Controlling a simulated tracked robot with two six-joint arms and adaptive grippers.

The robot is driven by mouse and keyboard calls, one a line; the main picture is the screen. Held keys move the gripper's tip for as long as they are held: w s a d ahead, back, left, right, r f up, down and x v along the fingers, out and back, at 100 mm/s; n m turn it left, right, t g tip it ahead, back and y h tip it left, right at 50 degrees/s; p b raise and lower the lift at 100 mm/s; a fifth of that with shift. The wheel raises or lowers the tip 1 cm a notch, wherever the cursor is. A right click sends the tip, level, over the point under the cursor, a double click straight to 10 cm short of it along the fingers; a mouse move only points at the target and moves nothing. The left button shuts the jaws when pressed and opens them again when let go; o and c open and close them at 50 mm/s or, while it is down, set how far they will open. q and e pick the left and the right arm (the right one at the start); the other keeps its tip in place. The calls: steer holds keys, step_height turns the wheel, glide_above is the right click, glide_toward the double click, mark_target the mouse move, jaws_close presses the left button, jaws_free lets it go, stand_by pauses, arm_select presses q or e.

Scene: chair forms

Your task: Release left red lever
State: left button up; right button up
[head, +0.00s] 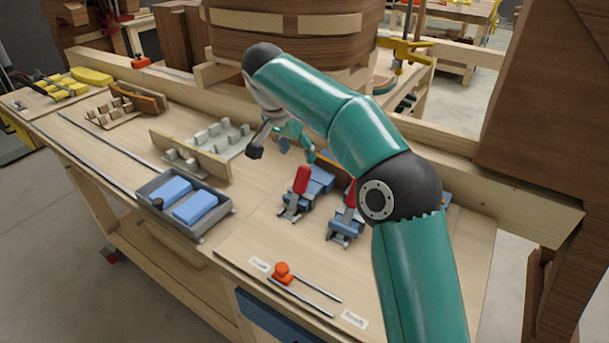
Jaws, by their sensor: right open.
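The left red lever (301,180) is the handle of a metal toggle clamp on the workbench. It stands nearly upright beside a blue block (321,180). A second red lever (349,196) stands to its right, partly hidden by my right arm. My right gripper (281,148) is open, above and to the left of the left lever, and apart from it in the picture. Part of the gripper is hard to make out against the bench and the grey fixture. My left gripper is not in view.
A grey tray (183,231) with blue blocks lies to the left. An orange knob (282,271) sits by a metal rail at the front. A wooden fence and grey fixture (222,140) stand behind the tray. A large curved wooden form (285,45) rises at the back.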

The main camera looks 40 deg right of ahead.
mark_target(304, 166)
steer(key=x, duration=0.9)
steer(key=shift+s+d+f, duration=0.1)
steer(key=shift+f, duration=0.15)
jaws_close()
